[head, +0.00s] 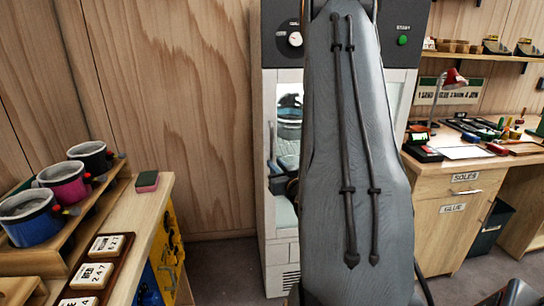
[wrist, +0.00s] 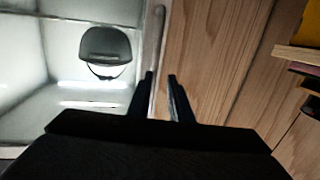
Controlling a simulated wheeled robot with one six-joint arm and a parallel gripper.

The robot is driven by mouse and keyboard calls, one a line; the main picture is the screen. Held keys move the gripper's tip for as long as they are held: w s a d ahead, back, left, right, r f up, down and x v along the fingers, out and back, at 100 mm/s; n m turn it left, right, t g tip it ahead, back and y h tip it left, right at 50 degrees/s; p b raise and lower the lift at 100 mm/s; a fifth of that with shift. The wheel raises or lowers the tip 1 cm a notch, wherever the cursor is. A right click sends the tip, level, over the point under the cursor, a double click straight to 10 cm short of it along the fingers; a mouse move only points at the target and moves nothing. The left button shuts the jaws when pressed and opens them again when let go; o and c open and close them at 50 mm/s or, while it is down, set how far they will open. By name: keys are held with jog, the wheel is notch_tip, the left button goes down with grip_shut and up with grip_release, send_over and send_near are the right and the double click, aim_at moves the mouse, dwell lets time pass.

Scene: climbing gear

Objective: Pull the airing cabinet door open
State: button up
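The airing cabinet (head: 283,80) is a tall light-grey unit, mostly hidden behind my arm in the head view. Its glass door (head: 288,150) looks shut. In the wrist view, the door's lit glass (wrist: 60,65) fills the left, and its slim upright handle bar (wrist: 160,32) runs along the right edge. My gripper (wrist: 160,77) is open, with two dark fingers pointing at the handle. The bar's lower part appears between the fingertips, nearer the left one. I cannot tell whether they touch it.
A dark helmet-like thing (wrist: 105,47) shows behind the glass. A desk with drawers (head: 450,210) stands at the right. Wooden wall (head: 185,100) and bare floor (head: 225,262) lie left of the cabinet.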

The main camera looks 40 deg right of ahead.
aim_at(272, 154)
jog(key=shift+t, duration=0.3)
jog(key=p+x, duration=0.1)
jog(key=x, duration=0.2)
jog(key=d+p+x, duration=0.1)
jog(key=x, duration=0.3)
jog(key=shift+d+r, duration=0.15)
jog(key=shift+r, duration=0.1)
grip_shut()
